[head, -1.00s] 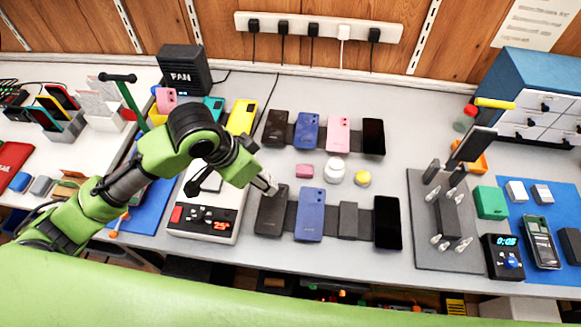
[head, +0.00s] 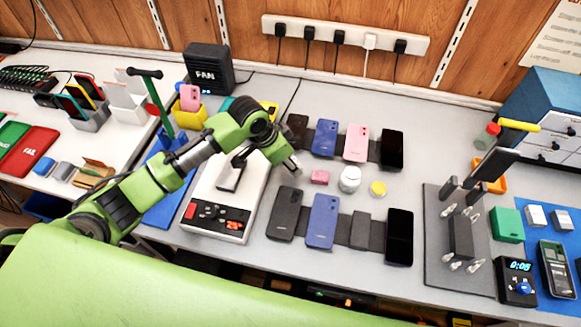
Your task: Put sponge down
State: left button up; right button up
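A small pink block (head: 320,177), which looks like the sponge, lies on the grey worktop between two rows of phones. A white jar (head: 349,180) and a small yellow round pot (head: 378,189) stand to its right. My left gripper (head: 294,170) is just left of the pink block, with a small gap between them in the picture. Its fingers point down toward the worktop and are too small to tell whether they are open or shut. I see nothing clearly held in it. My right gripper is not in view.
Phones lie on dark strips behind (head: 325,137) and in front (head: 322,221) of the pink block. A white heating unit (head: 214,229) is under my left arm. A dark mat with a clamp fixture (head: 460,238) stands right. Bare worktop lies between the strips and that mat.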

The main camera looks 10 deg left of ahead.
pick_arm(q)
jog(key=shift+w+f, duration=0.35)
jog(key=shift+f, duration=0.1)
notch_tip(320, 180, down, 2)
jog(key=shift+f+p, duration=0.1)
jog(key=shift+p, duration=0.3)
jog(key=shift+f, duration=0.5)
jog(key=shift+f, duration=0.1)
jog(key=o, duration=1)
jog(key=v, duration=1.2)
